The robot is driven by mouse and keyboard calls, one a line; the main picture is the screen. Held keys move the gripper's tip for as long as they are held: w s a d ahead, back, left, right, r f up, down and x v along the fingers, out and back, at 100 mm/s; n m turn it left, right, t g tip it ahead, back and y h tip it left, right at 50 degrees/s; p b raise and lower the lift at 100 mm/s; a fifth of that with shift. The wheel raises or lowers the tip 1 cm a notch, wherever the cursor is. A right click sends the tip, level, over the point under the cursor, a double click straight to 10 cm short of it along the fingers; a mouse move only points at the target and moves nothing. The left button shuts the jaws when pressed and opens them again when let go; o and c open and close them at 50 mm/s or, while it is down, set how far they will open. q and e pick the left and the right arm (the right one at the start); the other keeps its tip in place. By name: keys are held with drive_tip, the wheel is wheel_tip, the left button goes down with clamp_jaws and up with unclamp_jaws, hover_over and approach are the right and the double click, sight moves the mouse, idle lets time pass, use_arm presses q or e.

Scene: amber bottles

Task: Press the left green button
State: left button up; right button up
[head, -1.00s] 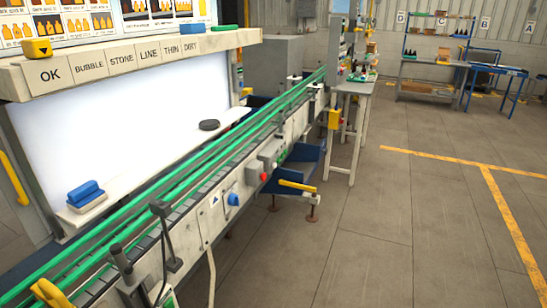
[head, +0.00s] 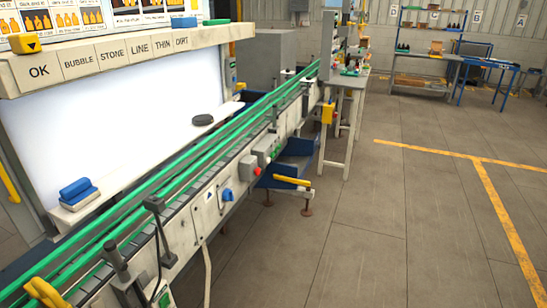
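A small green patch (head: 164,298), which may be a green button, shows on a grey box at the bottom edge, on the near side of the conveyor. It is partly cut off by the frame. Farther along the conveyor (head: 180,196), a grey control box (head: 249,166) carries a red button (head: 257,171). A little green shows just beyond it, too small to tell apart.
A blue knob (head: 227,194) sits on the conveyor's side panel. Black posts (head: 157,225) and a pale cable (head: 206,270) stand out at the near side. A yellow handle (head: 291,181) juts into the aisle. The floor (head: 370,240) at right is clear.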

clamp_jaws()
drive_tip(key=shift+a, duration=0.1)
idle(1.4)
